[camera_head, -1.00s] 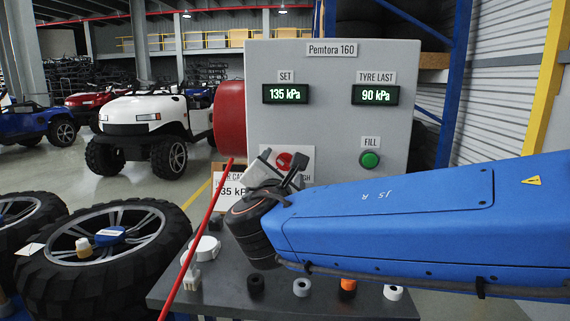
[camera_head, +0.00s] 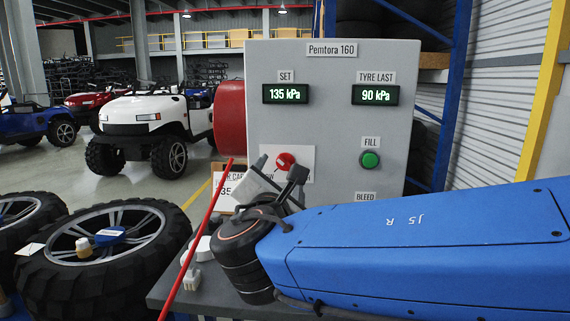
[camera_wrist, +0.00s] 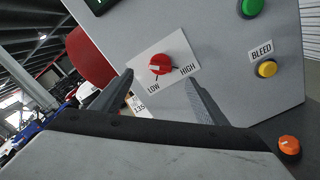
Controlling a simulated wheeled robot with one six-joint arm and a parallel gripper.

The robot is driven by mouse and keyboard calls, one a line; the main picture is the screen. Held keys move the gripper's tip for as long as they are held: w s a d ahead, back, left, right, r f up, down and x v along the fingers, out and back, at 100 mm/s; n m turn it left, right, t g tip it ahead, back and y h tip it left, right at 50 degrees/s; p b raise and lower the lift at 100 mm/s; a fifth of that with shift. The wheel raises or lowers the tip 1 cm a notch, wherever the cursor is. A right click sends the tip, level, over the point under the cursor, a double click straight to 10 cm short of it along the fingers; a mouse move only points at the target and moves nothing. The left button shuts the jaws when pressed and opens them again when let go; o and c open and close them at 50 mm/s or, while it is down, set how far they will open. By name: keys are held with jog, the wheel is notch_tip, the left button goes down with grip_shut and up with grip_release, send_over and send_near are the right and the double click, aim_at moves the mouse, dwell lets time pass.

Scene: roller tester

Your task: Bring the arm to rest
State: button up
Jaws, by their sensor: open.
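My gripper (camera_head: 279,170) is in front of the grey Pemtora 160 panel (camera_head: 335,140), below and close to its red knob (camera_head: 285,161). It is open, with nothing between its fingers. The wrist view shows the two dark fingers apart (camera_wrist: 161,95), with the red knob (camera_wrist: 160,64) beyond them on a white plate marked LOW and HIGH. The gap between fingertips and panel is hard to judge. My blue arm reaches in from the right and hides part of the bench and lower panel. The displays read SET 135 kPa and TYRE LAST 90 kPa.
A dark bench (camera_head: 215,300) stands below the panel. A thin red rod (camera_head: 200,235) rises at its left. Large tyres (camera_head: 100,250) lie at left. The green FILL button (camera_head: 370,160) is at the panel's right; the wrist view shows a yellow BLEED button (camera_wrist: 267,69) and orange knob (camera_wrist: 289,145).

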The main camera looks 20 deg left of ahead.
dwell(0.4)
jog(key=w+d+f+m+g+h, duration=0.1)
jog(key=w+d+f+m+h, duration=0.15)
jog(key=d, duration=0.55)
jog(key=w+d+f+m+g+h, duration=0.1)
jog(key=w+d+f+m+h, duration=0.2)
jog(key=d, duration=0.6)
jog(key=s+d+f+m+g+h, duration=0.1)
jog(key=d+f+m+g, duration=0.25)
jog(key=d, duration=0.55)
jog(key=d+f+m+g+h, duration=0.2)
jog(key=d+f+m, duration=0.2)
jog(key=d, duration=0.5)
jog(key=s+d+f+m+g, duration=0.3)
jog(key=s+d+f+m, duration=0.45)
jog(key=d, duration=0.35)
jog(key=s+d+f+m+g+y, duration=0.2)
jog(key=s+d+f+m+y, duration=0.1)
jog(key=s+f+m, duration=0.4)
jog(key=shift+s+m+y, duration=0.75)
jog(key=shift+s+m, duration=0.8)
jog(key=shift+s, duration=1.2)
